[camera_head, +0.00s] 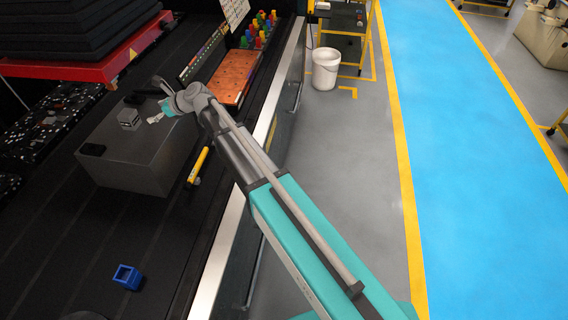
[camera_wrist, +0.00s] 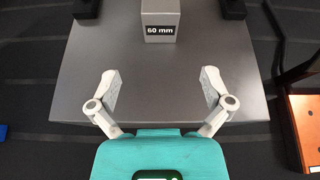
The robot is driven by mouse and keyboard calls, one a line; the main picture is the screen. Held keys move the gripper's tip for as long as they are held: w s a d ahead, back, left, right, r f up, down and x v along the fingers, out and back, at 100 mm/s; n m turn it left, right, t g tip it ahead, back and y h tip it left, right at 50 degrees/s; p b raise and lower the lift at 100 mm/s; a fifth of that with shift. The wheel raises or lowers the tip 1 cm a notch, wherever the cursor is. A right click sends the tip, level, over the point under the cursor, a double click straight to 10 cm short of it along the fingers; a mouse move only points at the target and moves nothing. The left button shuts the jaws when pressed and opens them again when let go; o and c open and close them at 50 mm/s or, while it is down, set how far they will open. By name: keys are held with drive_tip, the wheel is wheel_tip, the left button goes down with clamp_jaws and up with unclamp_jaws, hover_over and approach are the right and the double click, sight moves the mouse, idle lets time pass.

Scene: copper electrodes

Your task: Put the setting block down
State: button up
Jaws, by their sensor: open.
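The setting block (camera_wrist: 158,22) is a grey block with a black "60 mm" label. It rests on top of a large grey metal block (camera_wrist: 76,70), near its far edge in the wrist view. In the head view the setting block (camera_head: 129,119) stands on the large grey block (camera_head: 150,170) as well. My gripper (camera_wrist: 161,90) is open and empty, its two fingers spread apart with a gap between them and the setting block. In the head view my gripper (camera_head: 155,119) is just right of the setting block.
A blue hollow block (camera_head: 127,277) sits on the dark bench in front. An orange plate (camera_head: 233,78) and colored pieces are behind.

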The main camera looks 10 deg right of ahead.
drive_tip(key=s+d+f+n+g+h, duration=0.1)
drive_tip(key=s+d+f+n+h, duration=0.2)
drive_tip(key=s+d+n, duration=0.4)
drive_tip(key=s+d+f+n+g+h, duration=0.2)
drive_tip(key=s+d+f+n+h, duration=0.2)
drive_tip(key=d, duration=1.6)
drive_tip(key=s+d+f+n+g+h, duration=0.2)
drive_tip(key=s+d+f+n+h, duration=0.2)
drive_tip(key=s+d+n, duration=0.6)
drive_tip(key=s+d+h, duration=0.1)
drive_tip(key=s+d, duration=0.2)
drive_tip(key=s, duration=0.2)
drive_tip(key=shift+d+n, duration=0.35)
drive_tip(key=shift+n, duration=0.05)
drive_tip(key=shift+f, duration=0.1)
drive_tip(key=shift+f+b, duration=0.5)
drive_tip(key=shift+b, duration=0.05)
